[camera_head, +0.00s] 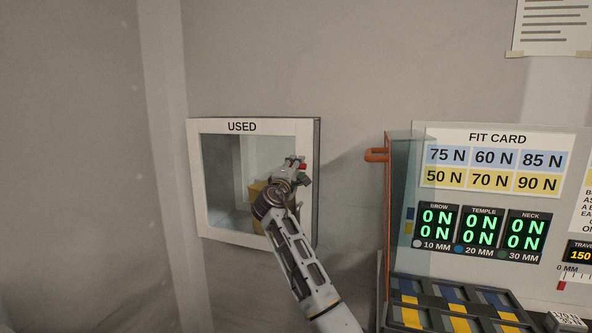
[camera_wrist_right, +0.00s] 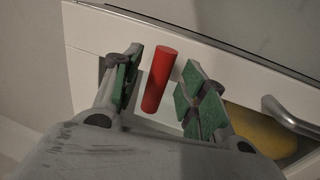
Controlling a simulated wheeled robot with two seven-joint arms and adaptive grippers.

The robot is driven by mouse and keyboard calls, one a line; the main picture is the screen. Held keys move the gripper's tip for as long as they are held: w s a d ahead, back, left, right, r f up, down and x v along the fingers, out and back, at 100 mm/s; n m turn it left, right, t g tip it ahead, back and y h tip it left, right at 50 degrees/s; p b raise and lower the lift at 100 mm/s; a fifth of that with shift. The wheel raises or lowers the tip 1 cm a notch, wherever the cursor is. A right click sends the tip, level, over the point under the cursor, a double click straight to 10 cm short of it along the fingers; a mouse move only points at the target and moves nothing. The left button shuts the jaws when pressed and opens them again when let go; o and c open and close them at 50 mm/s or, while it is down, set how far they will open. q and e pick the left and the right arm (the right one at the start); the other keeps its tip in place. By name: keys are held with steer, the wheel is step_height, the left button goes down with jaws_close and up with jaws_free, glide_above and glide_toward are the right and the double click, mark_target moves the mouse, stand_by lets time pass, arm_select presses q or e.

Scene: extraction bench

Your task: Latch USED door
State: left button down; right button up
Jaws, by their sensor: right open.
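The USED door (camera_head: 219,126) is a white-framed pane on a box on the back wall, labelled USED. It looks closed or nearly so; I cannot tell whether it is latched. A red cylindrical handle (camera_head: 303,166) sits on the right side of its frame, mostly hidden by my right gripper (camera_head: 297,174). In the right wrist view the red handle (camera_wrist_right: 157,80) stands between the green-padded fingers of the right gripper (camera_wrist_right: 161,72). Those fingers are open, with gaps showing on both sides of the handle. My left gripper is in neither view.
A yellow object (camera_head: 256,190) shows behind the pane. A metal bar (camera_wrist_right: 290,117) is at the right of the wrist view. A panel with an orange side (camera_head: 387,190) and a FIT CARD (camera_head: 497,138) stands to the right. Bare wall lies left of the door.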

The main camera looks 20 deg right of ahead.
steer(key=v, duration=1.2)
stand_by(0.4)
